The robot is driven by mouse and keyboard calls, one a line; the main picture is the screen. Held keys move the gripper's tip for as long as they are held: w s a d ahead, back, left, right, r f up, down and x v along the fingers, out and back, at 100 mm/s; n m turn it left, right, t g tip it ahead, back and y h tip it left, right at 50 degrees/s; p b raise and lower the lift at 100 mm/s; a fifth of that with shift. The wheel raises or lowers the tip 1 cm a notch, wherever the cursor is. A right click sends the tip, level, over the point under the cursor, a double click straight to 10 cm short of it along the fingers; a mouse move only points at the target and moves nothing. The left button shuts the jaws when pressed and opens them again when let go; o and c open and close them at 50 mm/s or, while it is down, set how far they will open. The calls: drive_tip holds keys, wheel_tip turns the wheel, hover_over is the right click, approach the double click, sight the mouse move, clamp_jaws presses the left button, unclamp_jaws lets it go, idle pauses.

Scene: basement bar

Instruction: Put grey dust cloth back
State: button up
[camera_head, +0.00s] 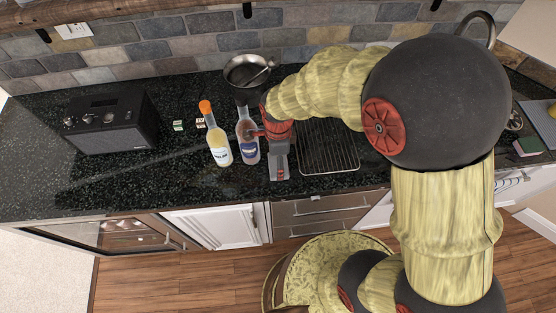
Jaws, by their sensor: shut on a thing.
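My gripper (279,161) points down over the black speckled counter, just right of the two bottles and left of the wire rack. It is shut on a small grey thing (279,163), which looks like the grey dust cloth. The cloth is partly covered by the red and dark gripper parts, and its outline is hard to separate from the fingers. I cannot tell whether it touches the counter.
An orange-capped bottle (216,139) and a clear labelled bottle (247,140) stand close left of my gripper. A black wire rack (329,148) lies to the right. A pan (247,70) sits behind. A black radio (111,119) stands left, with bare counter (170,165) in front.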

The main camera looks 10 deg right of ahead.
drive_tip(key=o, duration=1)
drive_tip(key=shift+o, duration=0.2)
wheel_tip(320, 180, up, 12)
drive_tip(key=p, duration=0.2)
drive_tip(key=s+d+r+n+t, duration=0.2)
drive_tip(key=s+d+r+n, duration=0.4)
drive_tip(key=r+n, duration=0.3)
drive_tip(key=s+d+r+n+t, duration=0.3)
drive_tip(key=s+d+r+n, duration=0.3)
drive_tip(key=r+n, duration=0.3)
drive_tip(key=shift+s+t, duration=0.2)
drive_tip(key=shift+t, duration=0.1)
drive_tip(key=shift+d+f, duration=0.1)
